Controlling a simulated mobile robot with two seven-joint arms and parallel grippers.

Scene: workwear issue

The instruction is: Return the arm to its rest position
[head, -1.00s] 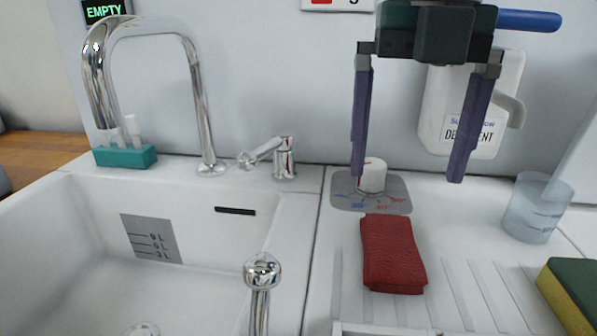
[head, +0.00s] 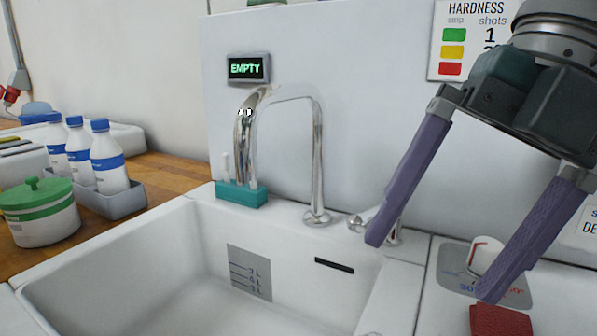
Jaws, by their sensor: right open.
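My right gripper (head: 431,268) is at the right of the head view, its two purple fingers spread wide with nothing between them. It hangs tilted in front of the wall panel. Its left finger overlaps the tap lever (head: 388,232) in the picture, and its right finger overlaps the edge of the white dial (head: 487,258). I cannot tell how far the fingers are from these. My left gripper is not in view.
A white sink (head: 120,281) with a chrome spout (head: 318,160) fills the front. A teal holder (head: 241,195) stands behind it. A red cloth (head: 499,321) lies at the lower right. Bottles (head: 108,163) and a green-lidded pot (head: 40,215) stand at left.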

